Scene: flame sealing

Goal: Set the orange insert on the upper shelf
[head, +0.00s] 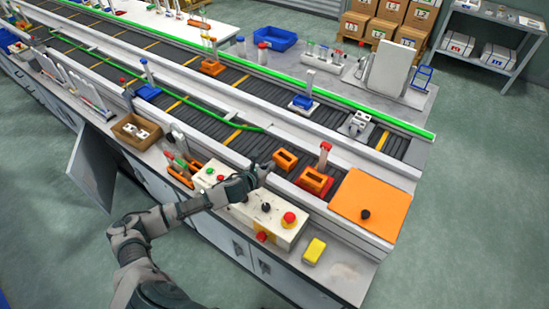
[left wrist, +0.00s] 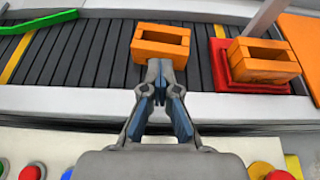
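An orange insert (head: 285,160), a hollow block, sits on the dark conveyor; it also shows in the left wrist view (left wrist: 160,48). A second orange insert (head: 313,181) sits on a red base (head: 328,184) to its right, beside an upright post. My left gripper (head: 264,170) is just in front of the first insert. In the left wrist view its fingertips (left wrist: 158,76) are close together at the insert's lower front face, with nothing seen between them; contact is unclear. A grey shelf unit (head: 490,28) stands at the far right. My right gripper is out of view.
A control box (head: 255,210) with a red button and a yellow block (head: 314,251) lie on the near counter. An orange panel (head: 370,204) covers the conveyor's near right end. A cardboard box (head: 136,131) of white parts is at left. Cartons (head: 385,25) stand beside the shelf unit.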

